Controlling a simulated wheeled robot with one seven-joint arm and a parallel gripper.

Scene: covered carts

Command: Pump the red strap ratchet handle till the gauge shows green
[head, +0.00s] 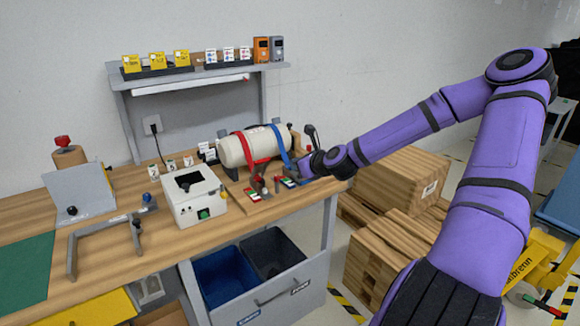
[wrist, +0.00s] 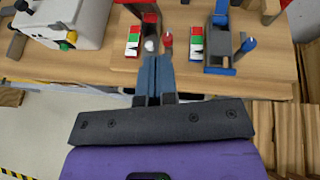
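A white cylinder (head: 250,146) lies on a wooden board, with a red strap (head: 243,150) and a blue strap (head: 279,145) over it. The red ratchet (head: 258,184) is in front of it; in the wrist view its upper red part (wrist: 150,17) shows, but its handle is largely hidden by my fingers. A red knob (wrist: 167,40) stands right of my fingertips. The gauge (wrist: 133,41) beside it has red, white and green fields; its reading is too small to tell. My gripper (wrist: 159,58) looks shut, fingers together, with nothing visible between them. I cannot tell whether it touches the ratchet.
The blue ratchet (wrist: 219,57) with its own gauge (wrist: 196,41) and blue knob (wrist: 248,45) is close on the right. A white box (head: 194,197) stands left of the board. Bins (head: 225,272) hang below the bench front; wooden crates (head: 402,177) stand at right.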

